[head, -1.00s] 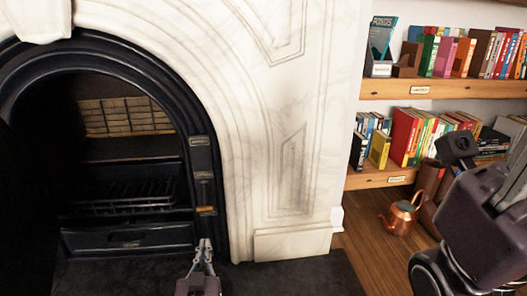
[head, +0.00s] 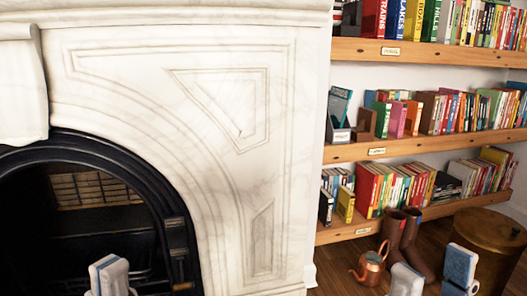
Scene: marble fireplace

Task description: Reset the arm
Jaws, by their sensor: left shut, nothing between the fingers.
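My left gripper (head: 110,278) shows at the bottom edge of the head view, in front of the black fireplace opening. Only its upper end shows; it is shut with nothing held. My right gripper (head: 434,276) is at the bottom right, in front of the shelves and floor. Its two pale, blue-faced fingers stand apart with nothing between them. Both arms are below the picture's edge.
The white marble surround (head: 150,90) and black arched fireplace frame (head: 95,145) fill the left. Wooden bookshelves (head: 360,151) stand at the right. A copper kettle (head: 370,268), brown boots (head: 409,238) and a round brass-coloured container (head: 490,231) are on the floor.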

